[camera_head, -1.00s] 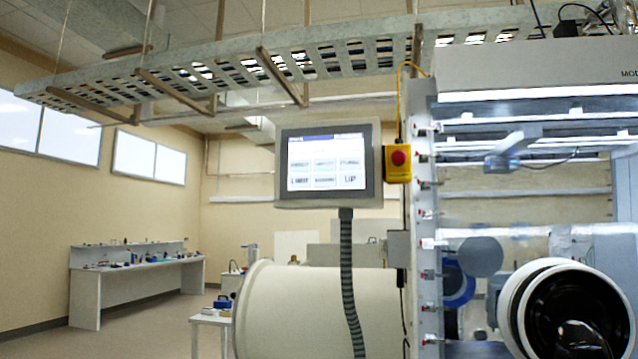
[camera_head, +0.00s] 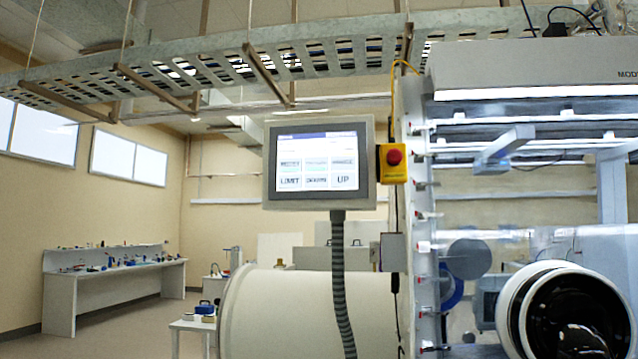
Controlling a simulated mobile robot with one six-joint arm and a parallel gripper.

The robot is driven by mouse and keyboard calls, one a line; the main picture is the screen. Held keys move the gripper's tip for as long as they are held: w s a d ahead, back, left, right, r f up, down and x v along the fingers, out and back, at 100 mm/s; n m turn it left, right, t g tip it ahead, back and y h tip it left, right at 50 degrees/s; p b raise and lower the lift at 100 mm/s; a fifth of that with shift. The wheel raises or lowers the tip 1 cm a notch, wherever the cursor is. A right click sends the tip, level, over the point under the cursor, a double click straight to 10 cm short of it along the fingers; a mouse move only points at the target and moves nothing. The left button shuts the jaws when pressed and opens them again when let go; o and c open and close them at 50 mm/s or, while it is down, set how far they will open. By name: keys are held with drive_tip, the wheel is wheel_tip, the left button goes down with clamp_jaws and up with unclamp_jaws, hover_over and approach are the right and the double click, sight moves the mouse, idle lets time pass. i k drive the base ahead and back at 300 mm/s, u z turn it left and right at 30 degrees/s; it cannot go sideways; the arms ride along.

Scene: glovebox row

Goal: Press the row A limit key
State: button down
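A touch panel (camera_head: 318,163) in a grey frame stands on a dark ribbed flexible stalk, left of the glovebox. Its lit screen shows two rows of keys. The lower row has a key labelled LIMIT (camera_head: 289,181) at the left, a middle key whose label is blurred, and a key labelled UP (camera_head: 343,180) at the right. The upper row labels are too small to read, and I cannot tell which row letter the panel belongs to. My gripper is not in view.
A red emergency button on a yellow box (camera_head: 393,162) sits just right of the panel. The glovebox (camera_head: 530,75) with a round glove port (camera_head: 560,312) fills the right. A large cream cylinder (camera_head: 275,310) lies behind the stalk. A workbench (camera_head: 110,280) stands far left.

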sight(289, 181)
drive_tip(key=u, duration=0.05)
drive_tip(key=i, duration=1)
drive_tip(key=z, duration=0.05)
